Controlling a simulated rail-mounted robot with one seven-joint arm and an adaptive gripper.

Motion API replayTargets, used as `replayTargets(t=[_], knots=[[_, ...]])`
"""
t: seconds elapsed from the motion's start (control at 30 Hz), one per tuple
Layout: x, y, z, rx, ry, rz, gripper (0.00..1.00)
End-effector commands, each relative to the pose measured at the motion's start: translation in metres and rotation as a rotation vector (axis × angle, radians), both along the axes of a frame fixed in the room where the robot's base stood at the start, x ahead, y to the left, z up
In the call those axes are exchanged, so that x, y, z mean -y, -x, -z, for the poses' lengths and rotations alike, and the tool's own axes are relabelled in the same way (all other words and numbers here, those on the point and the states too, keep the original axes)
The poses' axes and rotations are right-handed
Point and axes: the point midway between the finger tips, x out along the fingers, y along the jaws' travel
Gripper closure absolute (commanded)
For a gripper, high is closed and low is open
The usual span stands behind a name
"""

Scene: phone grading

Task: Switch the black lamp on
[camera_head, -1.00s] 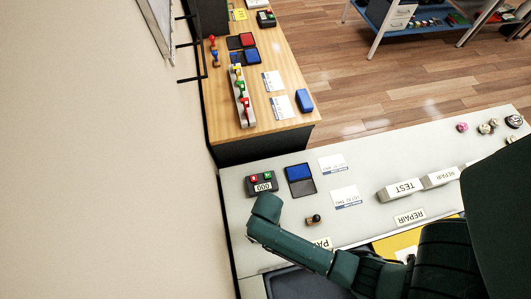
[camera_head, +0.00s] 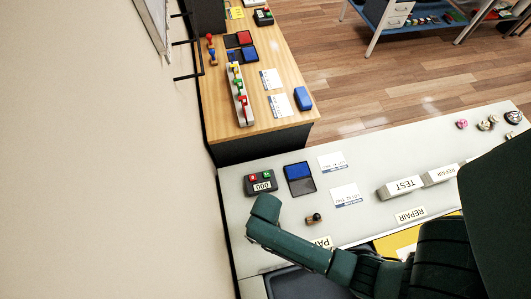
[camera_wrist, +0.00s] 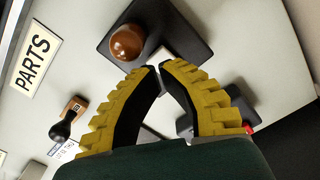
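My gripper (camera_wrist: 161,68) has yellow ridged fingers with black inner pads. The fingertips come together with nothing visible held between them. Just beyond the tips in the wrist view is a flat black square base (camera_wrist: 190,22) with a shiny brown dome (camera_wrist: 127,42) and a small pale patch. It may be part of the black lamp, but I cannot tell for sure. No whole lamp is recognisable in the head view, where my arm covers part of the grey worktop (camera_head: 245,225). My fingertips are hidden there; whether they touch the base is unclear.
A counter (camera_head: 261,183) with red and green buttons and an ink pad (camera_head: 300,178) lie beyond my arm. A stamp (camera_head: 314,218) stands near the PARTS sign (camera_wrist: 35,59). TEST (camera_head: 403,186) and REPAIR blocks stand to the right. A wooden desk (camera_head: 262,85) stands behind.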

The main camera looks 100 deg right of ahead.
Motion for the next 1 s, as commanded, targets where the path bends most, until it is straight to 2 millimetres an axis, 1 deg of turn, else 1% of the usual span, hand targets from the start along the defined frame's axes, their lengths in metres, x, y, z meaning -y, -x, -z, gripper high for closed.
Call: replayTargets(t=[0.57, 1.0], knots=[[0.0000, 0.0000, 0.0004, 0.000, 0.000, 0.000, 1.00], [0.0002, -0.0002, 0.0068, 0.001, 0.000, 0.000, 1.00]])
